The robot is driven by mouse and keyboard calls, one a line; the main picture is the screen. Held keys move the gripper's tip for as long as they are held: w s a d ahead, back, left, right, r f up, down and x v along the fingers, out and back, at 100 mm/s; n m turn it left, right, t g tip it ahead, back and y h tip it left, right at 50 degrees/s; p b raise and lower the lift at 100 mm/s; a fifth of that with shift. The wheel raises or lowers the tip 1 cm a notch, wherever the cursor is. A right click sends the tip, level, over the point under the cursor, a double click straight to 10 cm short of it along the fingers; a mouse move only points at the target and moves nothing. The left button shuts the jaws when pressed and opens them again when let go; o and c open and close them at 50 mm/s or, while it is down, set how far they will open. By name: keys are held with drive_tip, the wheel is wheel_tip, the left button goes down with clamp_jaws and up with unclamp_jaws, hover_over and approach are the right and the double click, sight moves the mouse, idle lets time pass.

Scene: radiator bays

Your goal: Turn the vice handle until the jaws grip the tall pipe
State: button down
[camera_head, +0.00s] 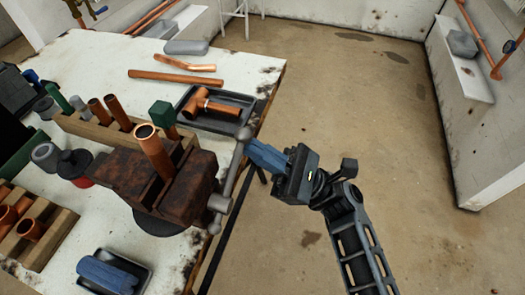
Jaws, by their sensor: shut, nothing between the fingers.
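The rusty brown vice (190,195) sits at the right edge of the white table. The tall copper pipe (153,151) stands at its jaws, tilted a little in the picture; I cannot tell whether the jaws touch it. The grey vice handle (231,172) is a bar with knobbed ends, running from upper right to lower left on the vice's right side. My gripper (253,149) has blue fingers, shut and empty, pointing left close to the handle's upper end. I cannot tell whether they touch it.
A black tray with copper fittings (236,121) lies behind the vice, and a wooden rack (75,127) with short pipes stands to its left. A small tray with a blue object (104,273) lies in front. The floor (370,110) to the right is clear.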

drive_tip(key=n+g, duration=0.1)
drive_tip(key=r+n+g, duration=0.1)
drive_tip(key=n, duration=0.1)
drive_tip(key=shift+r+g, duration=0.15)
drive_tip(key=shift+g, duration=0.25)
drive_tip(key=shift+b, duration=0.3)
